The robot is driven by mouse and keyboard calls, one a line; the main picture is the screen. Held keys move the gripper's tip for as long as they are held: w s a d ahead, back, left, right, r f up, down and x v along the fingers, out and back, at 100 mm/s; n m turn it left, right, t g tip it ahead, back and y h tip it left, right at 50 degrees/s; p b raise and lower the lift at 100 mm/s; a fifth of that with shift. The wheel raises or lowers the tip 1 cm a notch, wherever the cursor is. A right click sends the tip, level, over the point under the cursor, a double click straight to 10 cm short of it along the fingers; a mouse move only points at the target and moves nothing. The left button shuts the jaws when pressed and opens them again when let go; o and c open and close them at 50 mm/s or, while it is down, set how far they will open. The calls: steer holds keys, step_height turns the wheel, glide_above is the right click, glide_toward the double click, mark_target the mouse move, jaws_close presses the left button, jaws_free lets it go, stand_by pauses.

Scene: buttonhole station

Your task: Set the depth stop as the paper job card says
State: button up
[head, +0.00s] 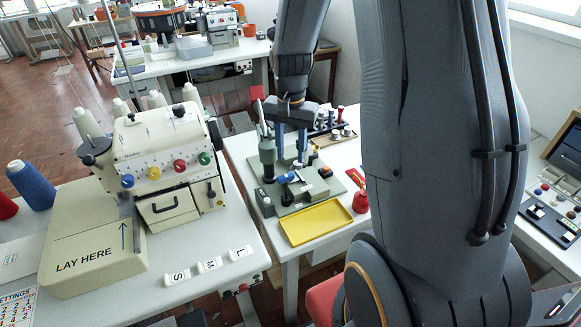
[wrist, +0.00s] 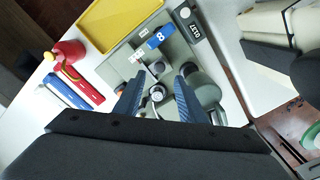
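My gripper (head: 291,152) is above the small buttonhole machine on the white table. In the wrist view its two blue fingers are apart, with my gripper (wrist: 163,72) empty between the tips. A round pale knob or dial (wrist: 157,93) shows between the fingers; contact cannot be told. The machine's grey-green base (head: 321,189) carries a blue piece marked 8 (wrist: 160,37) and a white piece (wrist: 137,54) beside it. Which part is the depth stop is unclear. A paper sheet headed "SETTINGS" (head: 17,305) is cut off at the lower left; I cannot tell if it is the job card.
A yellow tray (head: 316,222) lies at the base's front edge. A red pot (head: 361,202) stands to its right. A dark rack with bobbin-like items (head: 338,134) is behind. A cream overlock machine (head: 163,160) and S, M, L tags (head: 209,264) occupy the left table.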

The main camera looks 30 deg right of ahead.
steer(key=shift+f+p, duration=0.7)
steer(key=shift+f, duration=2.5)
jaws_close()
